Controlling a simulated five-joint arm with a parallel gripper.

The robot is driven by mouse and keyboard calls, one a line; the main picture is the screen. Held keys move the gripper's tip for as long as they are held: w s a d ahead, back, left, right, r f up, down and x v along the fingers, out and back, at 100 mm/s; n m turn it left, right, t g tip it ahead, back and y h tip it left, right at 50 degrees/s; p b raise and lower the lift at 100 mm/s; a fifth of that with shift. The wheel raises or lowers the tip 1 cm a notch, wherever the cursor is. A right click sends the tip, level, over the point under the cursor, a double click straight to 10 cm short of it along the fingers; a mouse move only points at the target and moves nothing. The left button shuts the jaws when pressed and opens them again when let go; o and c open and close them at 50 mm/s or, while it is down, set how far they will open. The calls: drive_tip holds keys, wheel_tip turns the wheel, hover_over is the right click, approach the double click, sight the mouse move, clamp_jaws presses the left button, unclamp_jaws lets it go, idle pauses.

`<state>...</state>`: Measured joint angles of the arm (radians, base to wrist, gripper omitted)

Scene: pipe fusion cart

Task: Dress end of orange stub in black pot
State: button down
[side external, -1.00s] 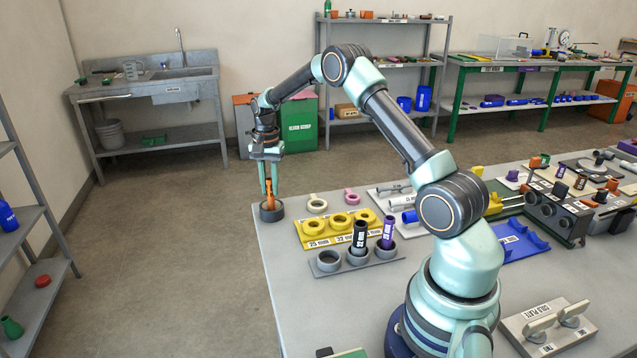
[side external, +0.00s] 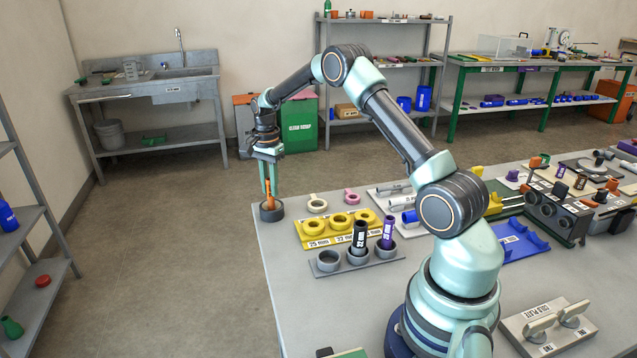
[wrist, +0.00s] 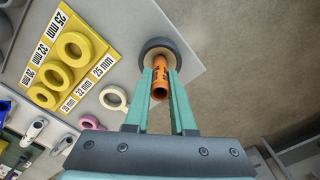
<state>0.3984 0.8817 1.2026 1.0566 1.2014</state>
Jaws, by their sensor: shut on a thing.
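The orange stub (side external: 269,194) is a short pipe, held upright or nearly so by my gripper (side external: 269,184). The wrist view also shows the stub (wrist: 160,84) between the two green fingers of my gripper (wrist: 160,78), which are shut on it. The black pot (side external: 271,214) is a dark round ring-shaped cup at the table's far left corner. It shows in the wrist view (wrist: 146,50) just past the fingertips. The stub's lower end is in or right over the pot; the pot's rim and the fingers hide the exact contact.
A yellow plate (side external: 335,231) with several rings lies to the right of the pot. A cream ring (side external: 317,206) and a pink ring (side external: 351,197) lie nearby. A grey holder (side external: 338,265) carries black and purple stubs. The table edge runs close beside the pot.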

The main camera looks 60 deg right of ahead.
drive_tip(key=shift+f+n, duration=0.1)
drive_tip(key=shift+n, duration=3.3)
drive_tip(key=m, duration=0.6)
drive_tip(key=shift+s+m, duration=0.1)
drive_tip(key=shift+m, duration=0.3)
drive_tip(key=n, duration=0.2)
drive_tip(key=shift+n, duration=0.3)
drive_tip(key=n, duration=0.4)
drive_tip(key=shift+m, duration=3.3)
drive_tip(key=shift+f, duration=0.1)
drive_tip(key=shift+r, duration=3.15)
